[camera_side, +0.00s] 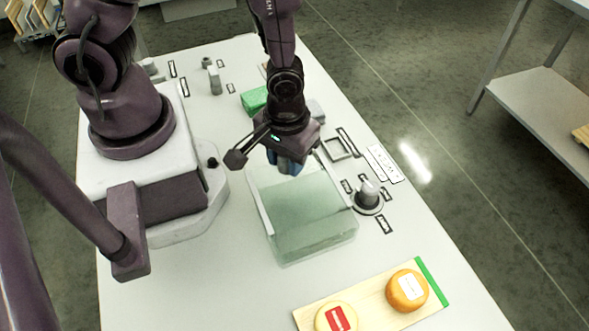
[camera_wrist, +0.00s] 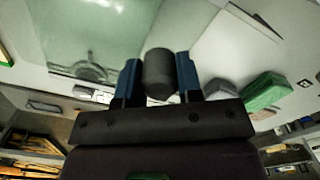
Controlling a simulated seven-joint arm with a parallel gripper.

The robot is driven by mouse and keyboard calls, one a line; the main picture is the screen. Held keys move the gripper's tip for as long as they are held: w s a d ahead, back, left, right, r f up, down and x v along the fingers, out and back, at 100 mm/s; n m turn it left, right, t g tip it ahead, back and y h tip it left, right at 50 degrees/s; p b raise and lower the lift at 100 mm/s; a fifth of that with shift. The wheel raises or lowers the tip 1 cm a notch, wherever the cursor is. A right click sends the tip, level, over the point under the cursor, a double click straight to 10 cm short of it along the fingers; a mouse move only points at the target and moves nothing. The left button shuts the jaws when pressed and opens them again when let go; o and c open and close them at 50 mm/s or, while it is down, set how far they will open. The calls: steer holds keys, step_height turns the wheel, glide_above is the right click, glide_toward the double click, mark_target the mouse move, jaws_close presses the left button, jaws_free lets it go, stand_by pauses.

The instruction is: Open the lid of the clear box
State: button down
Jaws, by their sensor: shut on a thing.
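The clear box (camera_side: 310,232), greenish and see-through, stands in the middle of the table. My gripper (camera_side: 287,165) is over its far end, pointing down. In the wrist view my blue fingers (camera_wrist: 158,72) are shut on a dark grey rounded knob (camera_wrist: 159,84), one finger on each side. The box's clear greenish panel (camera_wrist: 95,30) fills the upper left of that view. In the side view my gripper hides the knob and part of the box's far edge. I cannot tell whether the lid is raised.
A wooden board (camera_side: 372,312) with an orange cheese wheel (camera_side: 407,290) and a pale yellow one (camera_side: 336,318) lies at the near end. A dark round fixture (camera_side: 368,198) stands right of the box. A green block (camera_side: 255,99) and a grey block (camera_side: 316,110) are behind.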

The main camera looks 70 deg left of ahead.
steer(key=a, duration=0.8)
steer(key=c, duration=0.8)
jaws_free()
steer(key=shift+d, duration=0.1)
